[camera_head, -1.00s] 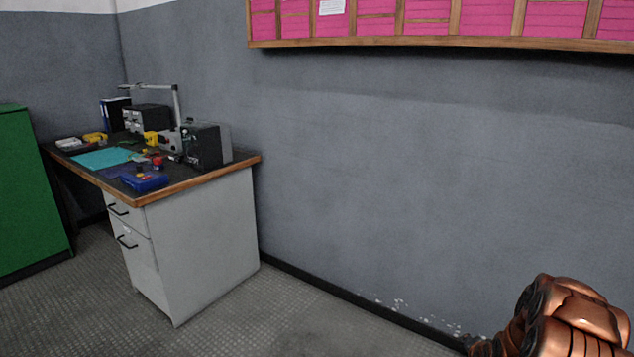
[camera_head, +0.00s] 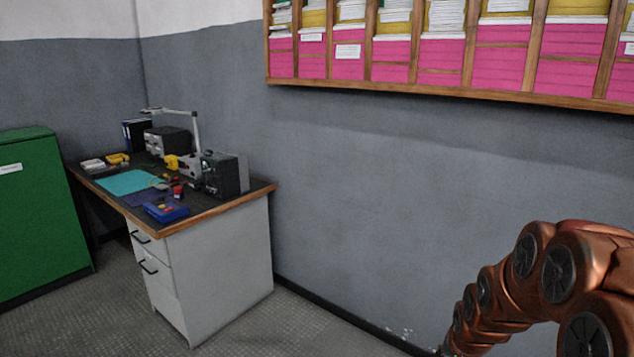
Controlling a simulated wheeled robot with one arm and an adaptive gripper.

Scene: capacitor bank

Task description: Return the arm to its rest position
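My copper-coloured arm shows at the lower right of the head view. It is bent, with its upper links at the right edge and its thinner links running down and left to the bottom edge. The end of the arm is cut off by the bottom of the picture, so my gripper is not seen. I cannot tell whether it holds anything.
A workbench (camera_head: 228,210) with a white drawer cabinet (camera_head: 225,270) stands at the left against the grey wall (camera_head: 400,190). A green cabinet (camera_head: 40,230) is at the far left. A wall shelf (camera_head: 430,88) with pink boxes hangs above. The floor (camera_head: 130,315) before the bench is clear.

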